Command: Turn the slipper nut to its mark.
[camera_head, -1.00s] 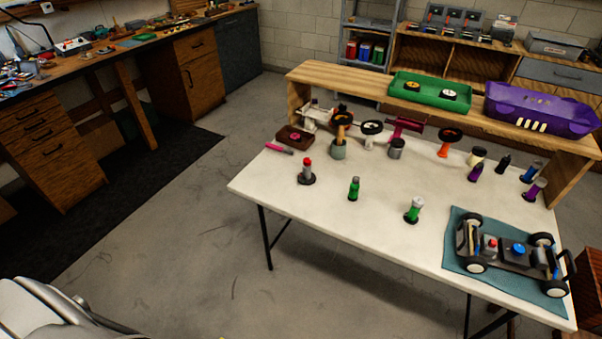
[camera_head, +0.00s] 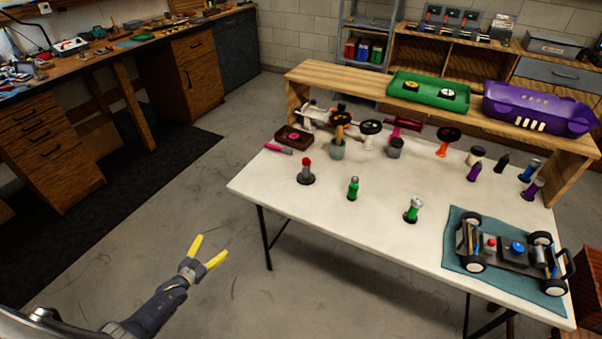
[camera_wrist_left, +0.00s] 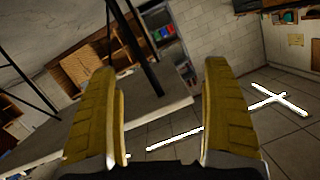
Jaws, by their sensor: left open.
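The racecar (camera_head: 510,254) rests on a teal mat (camera_head: 455,262) at the right front of the white table (camera_head: 320,225). A blue round part (camera_head: 517,248) and a red-topped part (camera_head: 490,243) show on its chassis. I cannot tell which part is the slipper nut, and its mark is too small to see. My left gripper (camera_head: 209,251) is open and empty, over the floor left of the table and far from the car. Its yellow fingers stand apart in the left wrist view (camera_wrist_left: 163,115), with nothing between them. My right gripper is not in view.
Several small bottles and stands, such as a red-topped one (camera_head: 306,172) and a green one (camera_head: 353,188), stand on the table. A wooden shelf (camera_head: 330,77) at the back bears a green tray (camera_head: 430,103) and a purple tray (camera_head: 540,122). The table's front middle is clear.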

